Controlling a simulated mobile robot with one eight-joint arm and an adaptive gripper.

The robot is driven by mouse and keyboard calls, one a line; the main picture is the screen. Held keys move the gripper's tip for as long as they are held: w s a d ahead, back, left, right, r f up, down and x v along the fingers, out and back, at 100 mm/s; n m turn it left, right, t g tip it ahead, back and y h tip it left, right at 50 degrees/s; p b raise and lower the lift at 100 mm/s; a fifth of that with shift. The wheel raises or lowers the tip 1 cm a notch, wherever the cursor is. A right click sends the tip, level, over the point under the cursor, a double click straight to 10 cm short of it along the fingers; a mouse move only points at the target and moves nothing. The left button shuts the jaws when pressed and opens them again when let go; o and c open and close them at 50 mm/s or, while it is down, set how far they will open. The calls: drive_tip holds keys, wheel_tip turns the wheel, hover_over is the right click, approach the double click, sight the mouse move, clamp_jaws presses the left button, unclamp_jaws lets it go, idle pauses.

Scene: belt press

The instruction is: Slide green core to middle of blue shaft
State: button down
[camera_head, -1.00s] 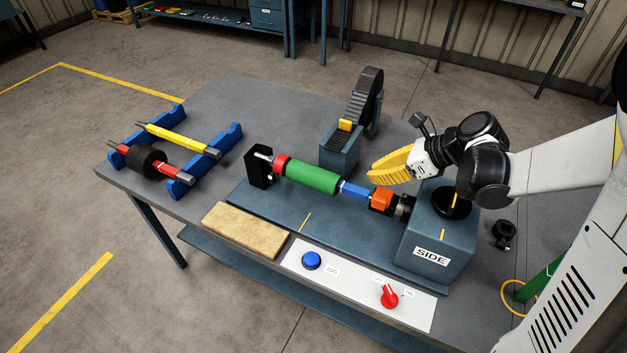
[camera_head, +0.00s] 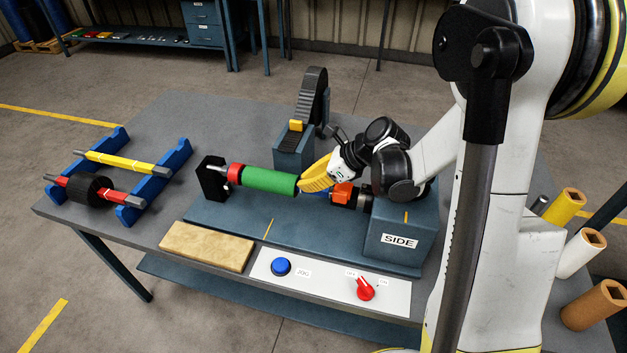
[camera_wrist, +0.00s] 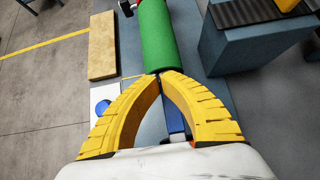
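The green core (camera_head: 270,180) is a cylinder around the shaft, against the red collar (camera_head: 235,172) at the shaft's left end. Only a short stretch of the blue shaft (camera_head: 320,194) shows, between the core and the orange block (camera_head: 342,193). My gripper (camera_head: 300,188) is at the core's right end. In the wrist view its yellow fingers (camera_wrist: 160,75) arch together and their tips meet at the near end of the green core (camera_wrist: 158,40). The blue shaft (camera_wrist: 173,120) shows between the arched fingers. Nothing is visibly gripped; I cannot tell whether the tips touch the core.
The black end stand (camera_head: 212,180) is left of the core, the SIDE housing (camera_head: 400,235) right. A belt unit (camera_head: 292,150) stands behind. A tan pad (camera_head: 207,246), blue button (camera_head: 280,267) and red switch (camera_head: 365,289) lie in front. A blue rack (camera_head: 140,203) holds two rollers.

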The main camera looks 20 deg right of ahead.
idle(0.3)
drive_tip(key=shift+w+a, duration=0.65)
drive_tip(key=shift+a, duration=0.15)
